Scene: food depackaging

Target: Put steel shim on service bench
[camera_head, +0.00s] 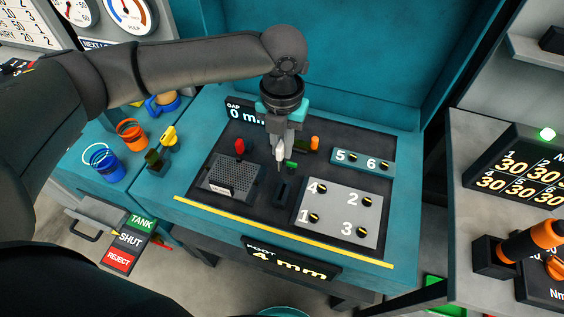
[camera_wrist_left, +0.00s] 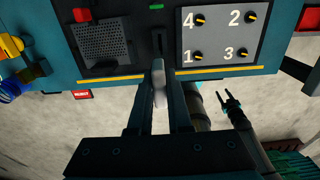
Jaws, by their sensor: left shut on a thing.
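My left gripper (camera_head: 281,150) is above the middle of the dark panel on the teal bench (camera_head: 190,208). It is shut on a pale grey piece, apparently the steel shim (camera_head: 280,156). In the left wrist view the piece (camera_wrist_left: 158,82) stands between the two dark fingers (camera_wrist_left: 158,105). It is above or near a dark slotted block (camera_head: 283,191), and I cannot tell whether it touches. Which surface is the service bench is not labelled. My right gripper (camera_wrist_left: 232,98) seems to show in the left wrist view, with its fingers apart and empty.
On the panel are a perforated block (camera_head: 231,183), a grey plate with numbered knobs (camera_head: 350,212) and a teal plate with two knobs (camera_head: 362,161). Blue (camera_head: 103,163) and orange (camera_head: 131,134) cups stand left. A counter with an orange-handled tool (camera_head: 530,241) is right.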

